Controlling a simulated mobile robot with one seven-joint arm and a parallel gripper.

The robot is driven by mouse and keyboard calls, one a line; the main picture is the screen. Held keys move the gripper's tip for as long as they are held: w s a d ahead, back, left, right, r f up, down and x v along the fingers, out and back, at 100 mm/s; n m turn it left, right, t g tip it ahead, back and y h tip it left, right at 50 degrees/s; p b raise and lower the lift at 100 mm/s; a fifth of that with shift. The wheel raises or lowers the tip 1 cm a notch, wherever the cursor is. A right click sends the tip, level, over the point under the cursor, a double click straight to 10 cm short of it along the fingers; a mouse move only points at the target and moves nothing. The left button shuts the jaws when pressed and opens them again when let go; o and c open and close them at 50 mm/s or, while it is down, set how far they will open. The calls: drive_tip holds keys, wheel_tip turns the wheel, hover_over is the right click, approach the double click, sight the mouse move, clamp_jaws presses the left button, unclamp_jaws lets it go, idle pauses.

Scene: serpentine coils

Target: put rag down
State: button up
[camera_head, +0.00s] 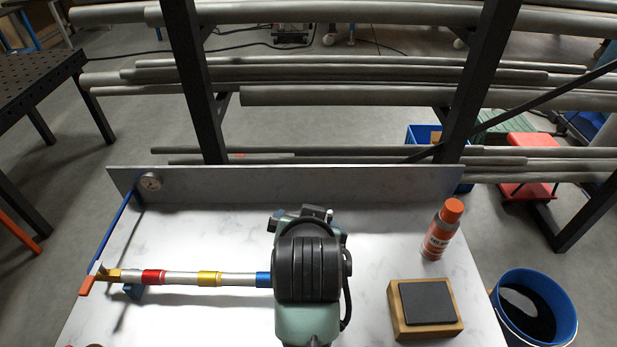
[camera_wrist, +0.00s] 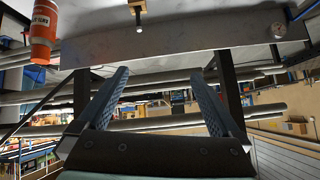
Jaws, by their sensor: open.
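No cloth shows clearly as a rag. A flat dark grey square (camera_head: 428,302) lies on a wooden block (camera_head: 397,326) at the table's right front; I cannot tell whether it is the rag. My gripper (camera_wrist: 158,73) is open in the wrist view, with nothing between its two blue-grey fingers. In the head view my arm stands over the middle of the table and hides the fingers. The wooden block is to the right of my arm, apart from it.
An orange-capped spray can (camera_head: 442,230) stands behind the block; it also shows in the wrist view (camera_wrist: 42,30). A banded pipe (camera_head: 210,279) extends left from behind my arm. A blue bucket (camera_head: 536,307) of dark liquid stands right. A raised plate (camera_head: 290,184) edges the back.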

wheel_tip(320, 180, up, 18)
drive_tip(key=w+r+t, duration=0.1)
drive_tip(key=w+t, duration=0.2)
drive_tip(key=t, duration=0.3)
drive_tip(key=s+r+n+t, duration=0.1)
drive_tip(key=s+r+t, duration=0.5)
drive_tip(key=r, duration=0.8)
drive_tip(key=s+r+n+t, duration=0.1)
drive_tip(key=s+r+t, duration=0.4)
drive_tip(key=s+r, duration=0.4)
wheel_tip(320, 180, up, 5)
drive_tip(key=shift+f+n+t, duration=0.1)
drive_tip(key=shift+n+t, duration=0.2)
drive_tip(key=shift+t, duration=0.1)
drive_tip(key=shift+d, duration=0.1)
